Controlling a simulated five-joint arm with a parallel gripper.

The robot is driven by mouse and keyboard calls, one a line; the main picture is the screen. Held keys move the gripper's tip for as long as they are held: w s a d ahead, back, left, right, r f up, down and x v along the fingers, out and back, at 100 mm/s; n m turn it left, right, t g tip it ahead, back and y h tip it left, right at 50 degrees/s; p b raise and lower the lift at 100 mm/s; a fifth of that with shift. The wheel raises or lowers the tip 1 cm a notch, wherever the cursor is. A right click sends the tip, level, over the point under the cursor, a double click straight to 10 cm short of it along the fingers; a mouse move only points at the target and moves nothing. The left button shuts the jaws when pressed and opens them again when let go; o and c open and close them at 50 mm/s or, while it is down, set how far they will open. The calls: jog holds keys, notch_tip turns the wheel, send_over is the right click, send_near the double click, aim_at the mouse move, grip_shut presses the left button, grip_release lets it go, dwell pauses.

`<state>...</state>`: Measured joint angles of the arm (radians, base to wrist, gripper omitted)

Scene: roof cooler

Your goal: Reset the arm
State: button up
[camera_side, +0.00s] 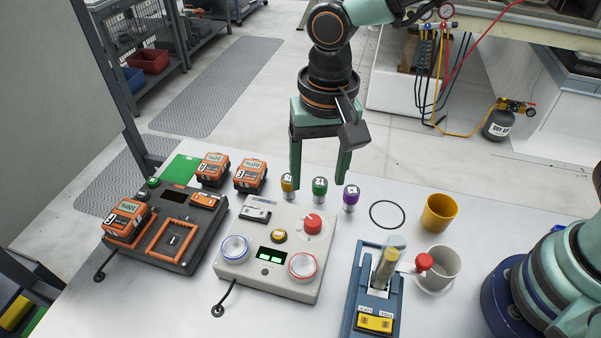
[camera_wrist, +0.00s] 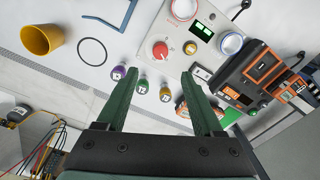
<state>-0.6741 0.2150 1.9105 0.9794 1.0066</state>
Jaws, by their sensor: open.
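My gripper (camera_side: 317,183) is open and empty, with two green fingers pointing down. In the side view it hangs above the back of the table, over the small capped cylinders. In the wrist view my gripper (camera_wrist: 160,80) has its fingers wide apart with nothing between them touching. A yellow-capped cylinder (camera_side: 288,185), a green-capped cylinder (camera_side: 320,188) and a purple-capped cylinder (camera_side: 351,196) stand in a row beneath it. They also show in the wrist view, the purple one (camera_wrist: 118,73) at left, partly beside a finger.
A white panel with a red knob (camera_side: 312,223) stands in front. A dark charger station (camera_side: 172,240) with orange packs is left. A yellow cup (camera_side: 438,213), a white cup (camera_side: 443,266) and a blue fixture (camera_side: 370,290) are right. Bare table surrounds the black ring (camera_side: 387,214).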

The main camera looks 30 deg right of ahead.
jog(key=shift+r, duration=0.65)
jog(key=s+d+r+n+t, duration=0.1)
jog(key=d+r, duration=0.3)
jog(key=d, duration=0.8)
jog(key=s+d+r+n+t, duration=0.1)
jog(key=d+r+n+t, duration=0.1)
jog(key=d, duration=1)
jog(key=shift+s+d+r+n+t, duration=0.2)
jog(key=shift+d+r+n+t, duration=0.2)
jog(key=shift+r+t, duration=0.6)
